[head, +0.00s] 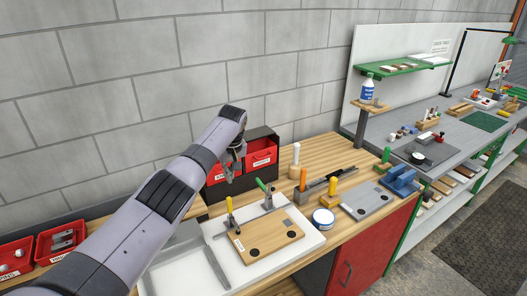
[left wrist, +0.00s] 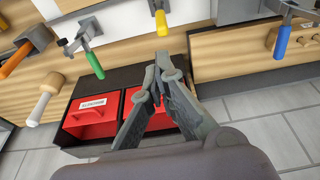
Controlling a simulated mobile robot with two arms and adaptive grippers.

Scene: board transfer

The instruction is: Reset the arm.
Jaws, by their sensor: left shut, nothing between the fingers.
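My left arm (head: 150,215) reaches in from the left in the head view. My left gripper (head: 229,172) hangs in front of the red bins, above the back of the workbench. In the left wrist view the left gripper (left wrist: 160,65) has its fingertips together with nothing between them. It is apart from the bins and the tools. My right gripper is not in view.
Red bins (head: 262,155) in a dark holder stand against the wall. A wooden board (head: 265,236) lies on a white plate (head: 312,240) with green- and yellow-handled clamps.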

